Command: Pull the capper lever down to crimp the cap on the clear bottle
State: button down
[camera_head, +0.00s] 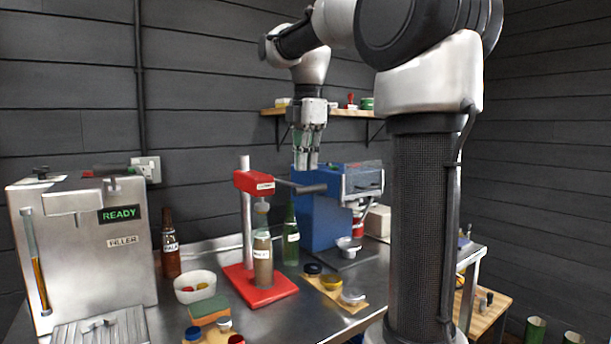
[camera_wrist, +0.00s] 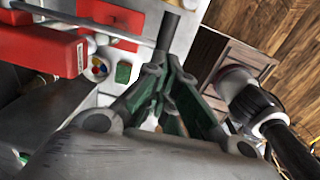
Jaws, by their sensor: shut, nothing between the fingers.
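The red bottle capper (camera_head: 253,183) stands on a red base plate (camera_head: 262,290). Its lever (camera_head: 306,188) sticks out to the right, roughly level, with a dark grip at the end. The clear bottle (camera_head: 263,262), with brownish contents and a label, stands upright under the capper head. Whether a cap sits on it is too small to tell. My gripper (camera_head: 312,163) points down, shut and empty, just above the lever grip in the picture. In the wrist view, the closed green-padded fingers (camera_wrist: 169,72) overlap the dark lever grip (camera_wrist: 168,30); contact cannot be told.
A green bottle (camera_head: 291,238) stands behind the clear bottle, and a blue machine (camera_head: 318,220) stands to the right. A brown bottle (camera_head: 170,252), a white bowl (camera_head: 195,288) and the steel filler (camera_head: 85,245) are left. A wooden board (camera_head: 330,298) with small dishes lies in front.

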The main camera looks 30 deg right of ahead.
jog(key=shift+w+f, duration=0.1)
jog(key=shift+f, duration=1.65)
notch_tip(320, 180, down, 8)
jog(key=t, duration=0.1)
jog(key=shift+s+f, duration=0.2)
